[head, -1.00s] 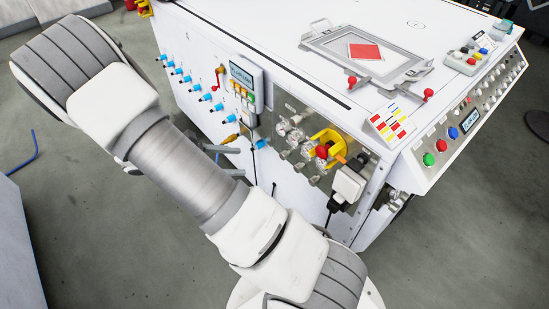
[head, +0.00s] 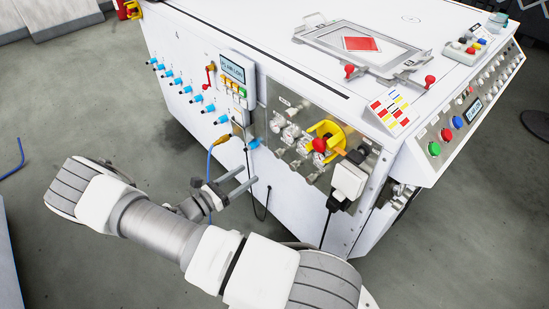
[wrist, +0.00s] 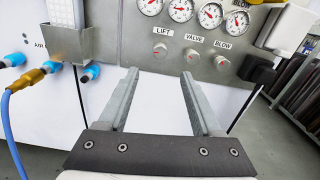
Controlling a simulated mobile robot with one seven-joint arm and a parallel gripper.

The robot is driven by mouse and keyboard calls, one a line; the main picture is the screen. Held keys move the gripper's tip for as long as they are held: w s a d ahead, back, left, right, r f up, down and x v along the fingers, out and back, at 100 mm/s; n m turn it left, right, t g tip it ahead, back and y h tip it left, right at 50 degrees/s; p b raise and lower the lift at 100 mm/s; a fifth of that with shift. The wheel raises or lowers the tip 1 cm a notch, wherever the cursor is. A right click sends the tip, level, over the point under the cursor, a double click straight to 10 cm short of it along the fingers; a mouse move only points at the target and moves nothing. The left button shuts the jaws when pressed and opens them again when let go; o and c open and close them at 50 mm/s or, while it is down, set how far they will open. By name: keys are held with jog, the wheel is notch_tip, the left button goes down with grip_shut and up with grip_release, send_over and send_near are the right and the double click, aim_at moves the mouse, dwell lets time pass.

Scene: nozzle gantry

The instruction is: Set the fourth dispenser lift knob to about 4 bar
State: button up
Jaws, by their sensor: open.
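The LIFT knob (wrist: 160,51) is a small round grey knob with a red mark, under a gauge (wrist: 150,6) on the metal panel (wrist: 133,38) in the wrist view. The VALVE knob (wrist: 192,56) and BLOW knob (wrist: 222,64) sit to its right. The gauge readings are too small to tell. My gripper (wrist: 160,75) is open and empty, its fingers pointing at the panel. The LIFT knob shows between and above the fingertips, not gripped. In the head view my gripper (head: 246,179) is low in front of the machine, left of the panel.
Blue fittings (head: 193,89) stick out of the white machine's side. A brass fitting with a blue hose (wrist: 26,78) is left of my gripper in the wrist view. A yellow guard with a red knob (head: 319,145) and a white box (head: 348,179) are right of the gauges.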

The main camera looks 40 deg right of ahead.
aim_at(276, 155)
jog(key=d+b, duration=0.1)
jog(key=d, duration=0.7)
jog(key=w+d+b, duration=0.1)
jog(key=d, duration=0.3)
jog(key=shift+d+b, duration=0.3)
grip_shut()
